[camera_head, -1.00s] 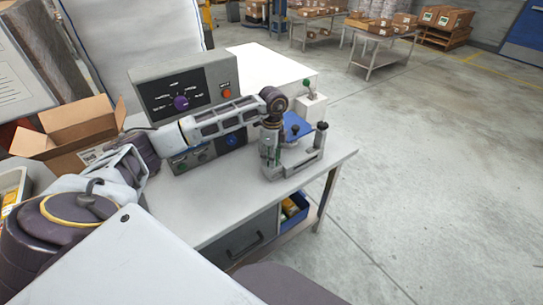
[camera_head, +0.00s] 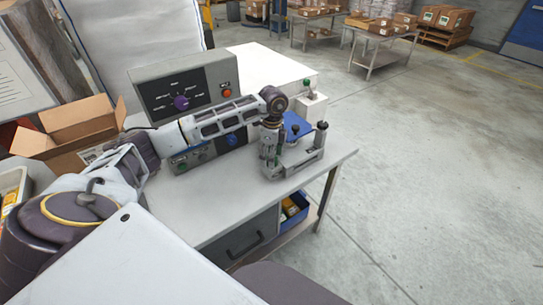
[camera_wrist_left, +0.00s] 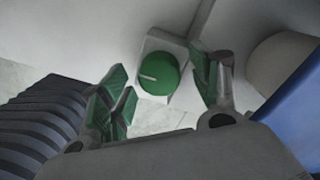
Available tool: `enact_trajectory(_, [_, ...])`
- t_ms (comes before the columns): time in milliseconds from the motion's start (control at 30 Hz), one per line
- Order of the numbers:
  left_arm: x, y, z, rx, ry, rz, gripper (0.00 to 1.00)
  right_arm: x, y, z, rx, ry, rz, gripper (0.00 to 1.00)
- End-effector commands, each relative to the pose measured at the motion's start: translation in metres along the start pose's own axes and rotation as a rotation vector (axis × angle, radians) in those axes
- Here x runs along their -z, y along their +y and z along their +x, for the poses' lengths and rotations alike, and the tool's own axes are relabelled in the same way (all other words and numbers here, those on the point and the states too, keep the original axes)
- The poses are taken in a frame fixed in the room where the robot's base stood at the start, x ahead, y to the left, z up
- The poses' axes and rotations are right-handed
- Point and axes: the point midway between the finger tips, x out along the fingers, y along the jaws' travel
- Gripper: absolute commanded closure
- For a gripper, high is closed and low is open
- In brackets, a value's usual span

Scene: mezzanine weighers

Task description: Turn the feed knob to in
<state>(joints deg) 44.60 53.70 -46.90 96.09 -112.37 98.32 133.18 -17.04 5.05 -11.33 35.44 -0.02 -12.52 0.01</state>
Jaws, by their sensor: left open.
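A round green knob (camera_wrist_left: 158,75) with a white pointer line sits on a pale square block in the left wrist view. My left gripper (camera_wrist_left: 166,72) is open, with one green-padded finger on each side of the knob and no clear contact. In the head view the left gripper (camera_head: 270,152) hangs over the bench beside a grey clamp-like fixture (camera_head: 300,163). A purple knob (camera_head: 181,103) is on the upright grey panel, and a blue knob (camera_head: 232,140) is on the lower panel. The labels are too small to read. My right gripper is not in view.
A white box (camera_head: 262,66) stands behind the arm. A blue pan (camera_head: 297,124) is close to the left gripper. An open carton (camera_head: 72,130) stands at the left. The bench front (camera_head: 215,215) is clear.

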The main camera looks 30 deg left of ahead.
Motion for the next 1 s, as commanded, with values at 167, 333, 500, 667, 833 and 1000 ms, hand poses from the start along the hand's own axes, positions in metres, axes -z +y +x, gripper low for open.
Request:
enact_trajectory(167, [0.000,0.000,-0.005,0.001,0.001,0.001,0.37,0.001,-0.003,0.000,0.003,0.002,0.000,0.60])
enact_trajectory(333, [0.000,0.001,-0.019,0.002,0.000,0.000,0.37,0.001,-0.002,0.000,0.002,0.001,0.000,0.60])
enact_trajectory(500, [0.000,0.001,-0.042,0.003,0.001,0.000,0.37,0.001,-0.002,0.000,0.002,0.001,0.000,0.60])
enact_trajectory(667, [0.000,0.002,-0.065,0.004,0.001,0.001,0.37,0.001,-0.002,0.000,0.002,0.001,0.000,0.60])
enact_trajectory(833, [0.000,0.004,-0.086,0.003,0.000,0.000,0.37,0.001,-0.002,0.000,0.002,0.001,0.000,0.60])
enact_trajectory(1000, [0.000,0.005,-0.097,0.001,0.001,-0.001,0.37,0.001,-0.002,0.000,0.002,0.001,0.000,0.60])
